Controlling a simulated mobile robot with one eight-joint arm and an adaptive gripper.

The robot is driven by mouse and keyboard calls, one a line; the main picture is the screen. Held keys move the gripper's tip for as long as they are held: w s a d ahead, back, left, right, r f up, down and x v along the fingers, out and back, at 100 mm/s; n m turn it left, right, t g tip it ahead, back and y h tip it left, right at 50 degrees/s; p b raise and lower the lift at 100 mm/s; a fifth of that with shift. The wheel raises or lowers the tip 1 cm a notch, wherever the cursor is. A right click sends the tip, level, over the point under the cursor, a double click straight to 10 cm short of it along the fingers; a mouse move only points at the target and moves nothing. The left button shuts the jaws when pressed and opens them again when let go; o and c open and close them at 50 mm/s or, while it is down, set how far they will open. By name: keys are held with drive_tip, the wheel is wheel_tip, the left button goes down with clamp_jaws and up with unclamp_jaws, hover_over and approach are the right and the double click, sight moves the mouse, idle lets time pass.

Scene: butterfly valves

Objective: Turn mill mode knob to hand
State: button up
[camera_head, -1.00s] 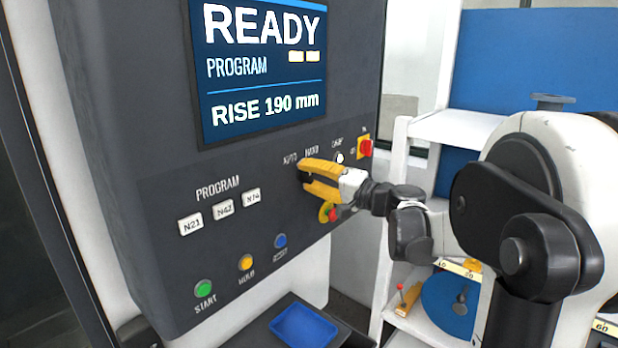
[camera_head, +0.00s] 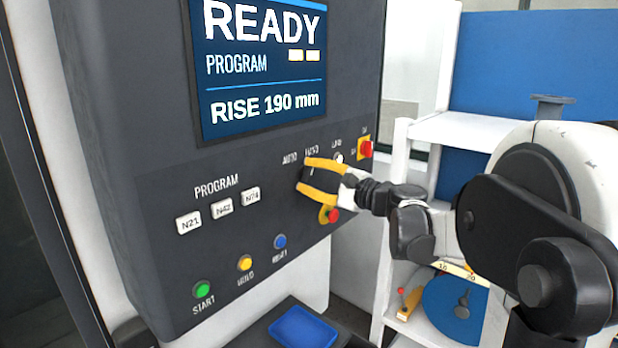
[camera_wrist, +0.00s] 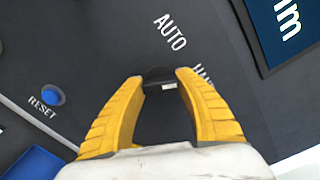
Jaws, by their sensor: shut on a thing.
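The mill mode knob (camera_wrist: 157,76) is a dark knob with a small white mark, on the dark control panel (camera_head: 130,200). In the wrist view it sits between the fingertips, below the AUTO label (camera_wrist: 170,32) and beside the partly covered HAND label (camera_wrist: 203,75). My gripper (camera_wrist: 158,80) has yellow fingers and is shut on the knob. In the head view my gripper (camera_head: 303,176) reaches the panel from the right, and its fingers hide part of the knob. I cannot tell exactly which label the mark points to.
The screen (camera_head: 262,70) reads READY, PROGRAM, RISE 190 mm. A red switch on a yellow plate (camera_head: 365,148) is right of my gripper. A red and yellow control (camera_head: 330,215) lies close below it. Start (camera_head: 203,289), hold (camera_head: 245,263) and reset (camera_head: 280,242) buttons are lower left.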

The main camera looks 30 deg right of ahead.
drive_tip(key=shift+r+m, duration=0.1)
drive_tip(key=shift+m, duration=0.3)
drive_tip(key=o, duration=1.2)
drive_tip(key=v, duration=1.2)
